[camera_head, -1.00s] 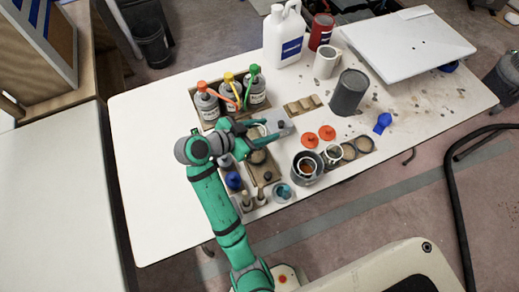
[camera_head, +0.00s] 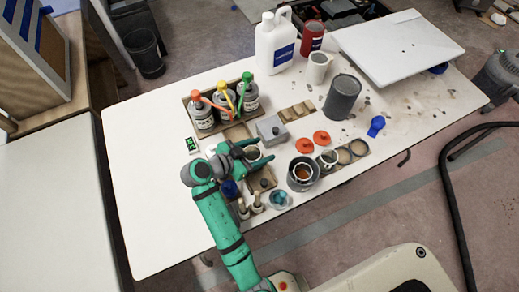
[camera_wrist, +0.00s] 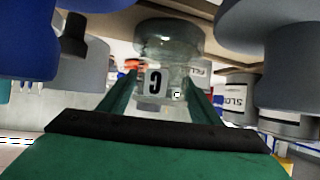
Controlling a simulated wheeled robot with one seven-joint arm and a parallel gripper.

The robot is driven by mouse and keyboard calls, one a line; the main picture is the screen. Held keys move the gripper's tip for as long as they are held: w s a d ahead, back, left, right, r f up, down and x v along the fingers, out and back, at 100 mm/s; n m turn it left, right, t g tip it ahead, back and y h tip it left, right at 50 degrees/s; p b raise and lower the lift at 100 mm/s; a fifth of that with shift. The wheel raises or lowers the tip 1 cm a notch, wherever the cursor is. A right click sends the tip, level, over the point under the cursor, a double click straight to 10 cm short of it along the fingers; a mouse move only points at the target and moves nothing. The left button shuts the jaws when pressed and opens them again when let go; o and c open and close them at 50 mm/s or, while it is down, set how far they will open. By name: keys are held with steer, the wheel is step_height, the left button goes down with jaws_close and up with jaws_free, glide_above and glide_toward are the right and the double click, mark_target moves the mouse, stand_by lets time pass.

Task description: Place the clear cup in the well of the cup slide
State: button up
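The clear cup (camera_head: 253,153) is between the two green fingers of my gripper (camera_head: 257,150), which appears shut on it. In the wrist view the cup (camera_wrist: 168,45) fills the gap between the fingers, with a plate marked with a letter showing at its lower part. The wooden cup slide (camera_head: 263,185), with a dark knob, lies just below the cup in the head view. The cup is over or at the slide's well. The well is hidden by the cup and fingers, so I cannot tell whether the cup touches its bottom.
A grey box (camera_head: 272,130) stands just beyond my fingers. Bottles with coloured spouts (camera_head: 223,105) stand in a tray behind. A dark pot (camera_head: 303,172) and orange lids (camera_head: 304,146) are to the right. A blue-capped jar (camera_head: 229,188) is close to my wrist. The table's left side is clear.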

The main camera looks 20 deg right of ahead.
steer(key=shift+a, duration=0.15)
steer(key=v, duration=1.2)
steer(key=shift+w, duration=0.1)
stand_by(0.4)
